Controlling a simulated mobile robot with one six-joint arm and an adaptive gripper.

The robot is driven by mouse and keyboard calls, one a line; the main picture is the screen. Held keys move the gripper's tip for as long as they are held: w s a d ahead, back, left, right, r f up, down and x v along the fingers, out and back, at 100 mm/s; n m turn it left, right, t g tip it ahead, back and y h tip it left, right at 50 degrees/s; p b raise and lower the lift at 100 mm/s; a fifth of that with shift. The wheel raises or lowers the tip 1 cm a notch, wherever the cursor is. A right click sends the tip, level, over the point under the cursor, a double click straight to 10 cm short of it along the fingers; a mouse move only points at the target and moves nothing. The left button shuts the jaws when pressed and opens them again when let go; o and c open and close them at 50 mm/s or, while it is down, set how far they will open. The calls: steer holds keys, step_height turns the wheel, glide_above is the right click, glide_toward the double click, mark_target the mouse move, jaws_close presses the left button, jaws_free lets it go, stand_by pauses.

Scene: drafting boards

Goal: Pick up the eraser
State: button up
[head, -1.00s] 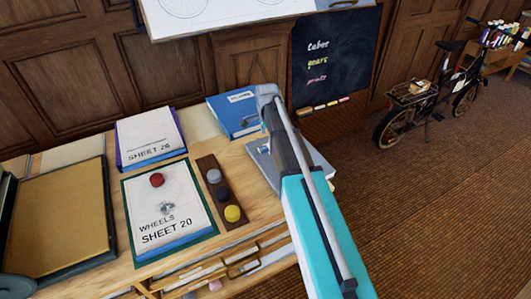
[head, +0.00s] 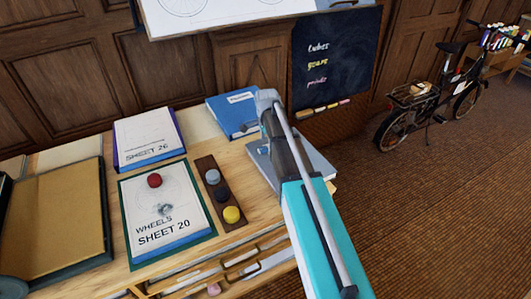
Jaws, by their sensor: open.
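A small pink piece (head: 214,289), which looks like the eraser, shows low in the head view, in the shelf or drawer space under the tabletop's front edge. It is partly cut off by the rails around it, and its full shape cannot be told. My gripper (head: 263,149) is mostly hidden behind my own teal and grey arm. Its visible part is over the grey-blue book at the right end of the table, open and holding nothing that I can see. It is well above and to the right of the pink piece.
On the wooden table lie the WHEELS SHEET 20 pad (head: 190,222), the SHEET 26 pad (head: 145,130), a brown strip with round knobs (head: 206,168), a blue book (head: 222,105), a grey-blue book (head: 316,165) and a tan-faced board (head: 60,225). A chalkboard (head: 340,70) stands behind.

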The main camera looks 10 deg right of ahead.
steer(key=shift+f+b, duration=1.1)
steer(key=shift+f, duration=0.3)
jaws_close()
steer(key=shift+r, duration=0.25)
steer(key=shift+r+p, duration=0.7)
steer(key=shift+p, duration=0.25)
steer(key=s+r+p, duration=1.1)
steer(key=s, duration=0.3)
steer(key=shift+a, duration=0.2)
